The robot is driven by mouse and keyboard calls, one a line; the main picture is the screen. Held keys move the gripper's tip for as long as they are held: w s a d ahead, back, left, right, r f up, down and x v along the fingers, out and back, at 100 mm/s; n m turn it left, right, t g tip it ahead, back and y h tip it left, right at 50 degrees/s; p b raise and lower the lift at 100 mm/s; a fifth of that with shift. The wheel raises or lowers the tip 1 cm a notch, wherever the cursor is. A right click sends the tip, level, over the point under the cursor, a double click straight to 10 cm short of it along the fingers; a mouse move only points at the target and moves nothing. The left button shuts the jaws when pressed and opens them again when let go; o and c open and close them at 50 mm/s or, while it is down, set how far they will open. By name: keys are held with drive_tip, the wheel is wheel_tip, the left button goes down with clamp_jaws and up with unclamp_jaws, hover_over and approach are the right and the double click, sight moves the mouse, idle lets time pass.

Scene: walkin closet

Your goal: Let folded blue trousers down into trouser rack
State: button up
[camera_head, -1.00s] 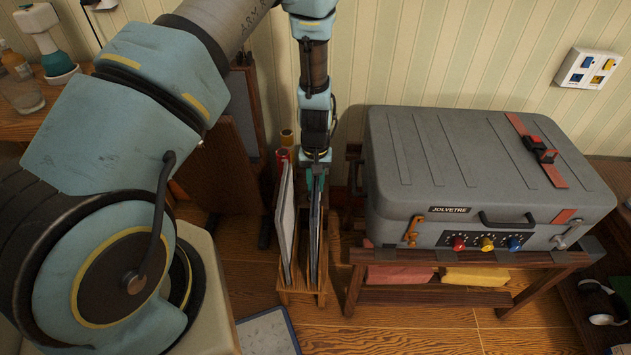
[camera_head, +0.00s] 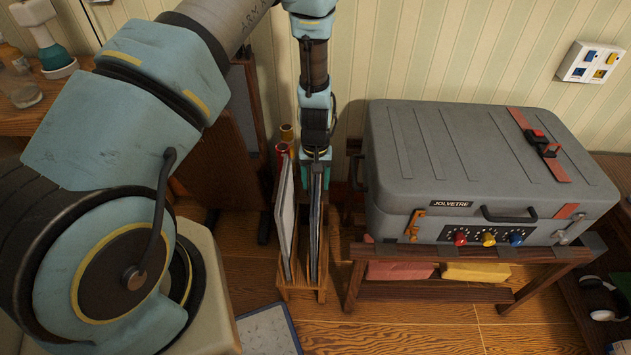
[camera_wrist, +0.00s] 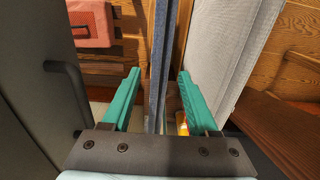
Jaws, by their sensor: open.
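The folded blue trousers (camera_head: 316,235) stand on edge as a thin dark blue slab in the right slot of the wooden trouser rack (camera_head: 302,293). Their lower end is down between the rack's rails. In the wrist view the trousers (camera_wrist: 160,60) show as a narrow blue edge running between the fingers. My gripper (camera_head: 316,172) is over the top of the rack, at the upper end of the trousers. In the wrist view my gripper (camera_wrist: 160,88) is open, its teal fingers on either side of the trousers, with a visible gap to each finger.
A pale grey folded piece (camera_head: 285,220) stands in the rack's left slot, close beside my gripper. A grey case (camera_head: 470,160) on a wooden stand (camera_head: 430,296) is close to the right. A dark wooden panel (camera_head: 217,165) stands behind left.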

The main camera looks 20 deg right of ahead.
wheel_tip(320, 180, up, 11)
drive_tip(key=b, duration=0.1)
idle(0.6)
drive_tip(key=shift+f, duration=0.1)
idle(0.4)
drive_tip(key=w+a+r+n+p, duration=0.2)
drive_tip(key=w+a+r, duration=0.1)
drive_tip(key=a+r, duration=1.2)
drive_tip(key=s+a+r+n, duration=0.1)
drive_tip(key=s+a+r, duration=0.2)
drive_tip(key=a, duration=0.4)
drive_tip(key=s+a+r+t, duration=0.1)
drive_tip(key=s+a+r, duration=0.3)
drive_tip(key=a, duration=0.4)
drive_tip(key=shift+r+n+t+p, duration=0.3)
drive_tip(key=shift+n+p, duration=0.05)
drive_tip(key=shift+n, duration=0.05)
drive_tip(key=shift+a, duration=0.1)
drive_tip(key=shift+c, duration=0.4)
